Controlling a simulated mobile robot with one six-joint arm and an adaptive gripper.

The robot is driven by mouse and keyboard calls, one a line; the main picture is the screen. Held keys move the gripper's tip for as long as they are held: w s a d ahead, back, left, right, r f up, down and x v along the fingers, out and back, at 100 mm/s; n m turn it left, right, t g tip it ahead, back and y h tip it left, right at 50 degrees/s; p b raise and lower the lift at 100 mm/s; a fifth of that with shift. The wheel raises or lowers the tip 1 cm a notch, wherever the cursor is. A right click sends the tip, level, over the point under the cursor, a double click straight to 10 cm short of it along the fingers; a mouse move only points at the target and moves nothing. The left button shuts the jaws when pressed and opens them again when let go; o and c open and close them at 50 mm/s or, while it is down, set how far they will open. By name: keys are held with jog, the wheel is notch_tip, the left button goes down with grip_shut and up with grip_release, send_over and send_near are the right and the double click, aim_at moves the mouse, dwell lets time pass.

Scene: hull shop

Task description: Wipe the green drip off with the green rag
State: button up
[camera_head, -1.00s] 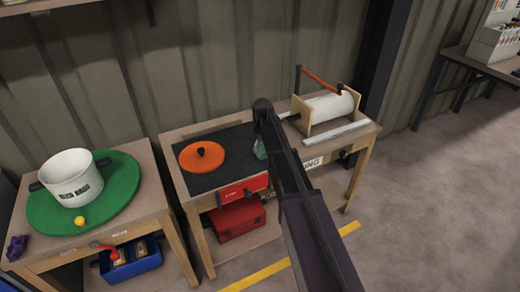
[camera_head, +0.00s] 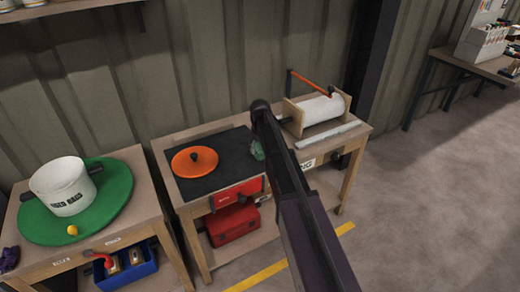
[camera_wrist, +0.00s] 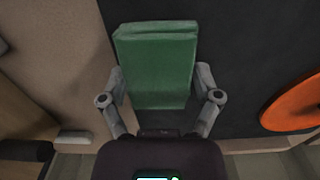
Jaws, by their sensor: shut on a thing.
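The green rag (camera_wrist: 155,65) is a folded block in the wrist view, between the two grey fingers of my gripper (camera_wrist: 160,80), which is shut on it. The rag is over the dark mat (camera_wrist: 235,45), near its edge with the bare wood; I cannot tell whether it touches. In the head view a bit of green rag (camera_head: 257,151) shows beside my arm, which hides most of my gripper. I cannot make out the green drip in either view.
An orange round lid (camera_head: 195,160) lies on the mat, also at right in the wrist view (camera_wrist: 297,104). A white roll on a wooden stand (camera_head: 320,108) is at the bench's right. A white pot (camera_head: 62,188) stands on the left table's green disc (camera_head: 112,200).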

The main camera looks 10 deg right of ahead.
jog(key=shift+r+p, duration=2.5)
jog(key=shift+r, duration=0.25)
jog(key=shift+r, duration=0.1)
jog(key=shift+r+p, duration=1.4)
jog(key=shift+p, duration=0.1)
